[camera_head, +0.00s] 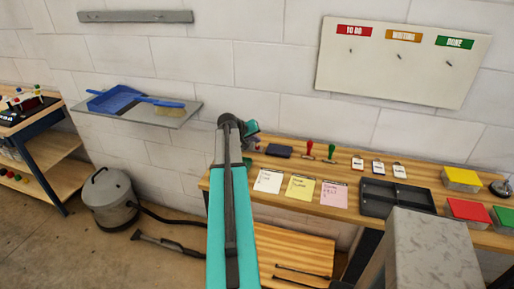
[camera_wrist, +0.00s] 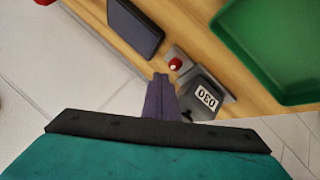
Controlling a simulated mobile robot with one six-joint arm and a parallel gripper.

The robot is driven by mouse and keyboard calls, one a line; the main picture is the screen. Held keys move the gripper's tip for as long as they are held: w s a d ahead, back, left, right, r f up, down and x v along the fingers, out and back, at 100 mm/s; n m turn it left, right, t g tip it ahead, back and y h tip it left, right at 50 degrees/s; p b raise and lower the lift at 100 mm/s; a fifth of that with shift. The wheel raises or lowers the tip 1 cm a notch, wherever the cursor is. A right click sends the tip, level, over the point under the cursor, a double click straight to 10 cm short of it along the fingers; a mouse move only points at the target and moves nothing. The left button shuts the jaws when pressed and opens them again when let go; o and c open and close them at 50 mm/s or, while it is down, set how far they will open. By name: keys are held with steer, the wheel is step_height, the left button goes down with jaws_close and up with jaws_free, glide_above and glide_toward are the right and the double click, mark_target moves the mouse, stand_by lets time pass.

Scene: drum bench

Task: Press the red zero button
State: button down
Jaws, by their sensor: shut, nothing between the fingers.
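The red button (camera_wrist: 175,64) sits on a small grey plate of a grey counter device in the wrist view. The device's white display (camera_wrist: 207,97) appears to read "030", turned in the picture. My gripper (camera_wrist: 160,78) is shut and empty. Its fingertips appear just beside the red button, to its lower left in the picture; I cannot tell the height gap, and no contact shows. In the head view my arm covers most of this spot, and the button cannot be made out clearly.
A dark blue pad (camera_wrist: 135,27) and a green tray (camera_wrist: 270,45) lie near the device. The wooden bench (camera_head: 232,181) also carries note sheets (camera_head: 301,188), stamps, tags and a black tray (camera_head: 397,196). A wall shelf (camera_head: 140,110) holds a blue dustpan (camera_head: 115,98).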

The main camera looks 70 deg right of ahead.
steer(key=shift+f+b, duration=0.85)
steer(key=shift+f, duration=0.05)
stand_by(1.2)
steer(key=shift+r, duration=0.15)
steer(key=shift+r+p, duration=0.3)
steer(key=shift+r, duration=0.45)
steer(key=shift+r, duration=0.1)
step_height(320, 180, up, 6)
steer(key=shift+f+p, duration=0.1)
steer(key=shift+p, duration=0.95)
stand_by(0.6)
